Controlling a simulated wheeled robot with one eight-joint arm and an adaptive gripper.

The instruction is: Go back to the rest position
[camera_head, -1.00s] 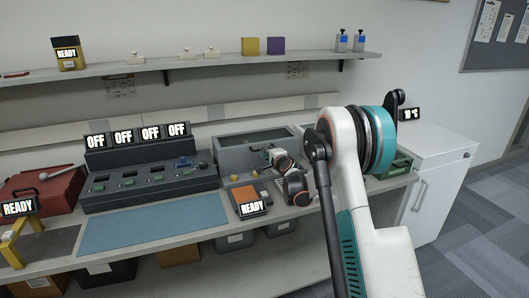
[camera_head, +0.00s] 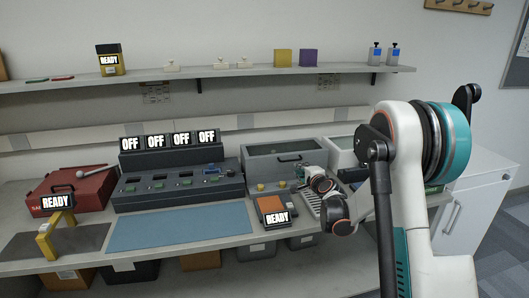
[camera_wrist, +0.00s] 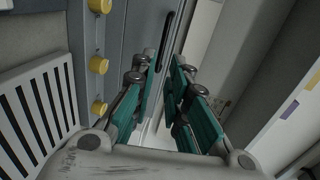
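My gripper shows in the wrist view (camera_wrist: 163,88) as two teal fingers with a narrow gap between them and nothing held. In the head view my white arm with its teal joint ring rises at the right and bends down towards the bench. Its wrist end is beside the grey lidded box (camera_head: 262,165), in front of its right part. The fingers are hard to make out in the head view. In the wrist view the box's yellow knobs (camera_wrist: 98,65) are left of the fingers, and a white slatted rack (camera_wrist: 38,112) lies further left.
An orange-topped device marked READY (camera_head: 271,205) lies on the bench left of my wrist. A dark charger bank (camera_head: 180,190) with OFF displays, a blue mat (camera_head: 175,230) and a red case (camera_head: 95,190) are further left. A shelf (camera_head: 200,75) runs above. A white cabinet (camera_head: 475,205) stands right.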

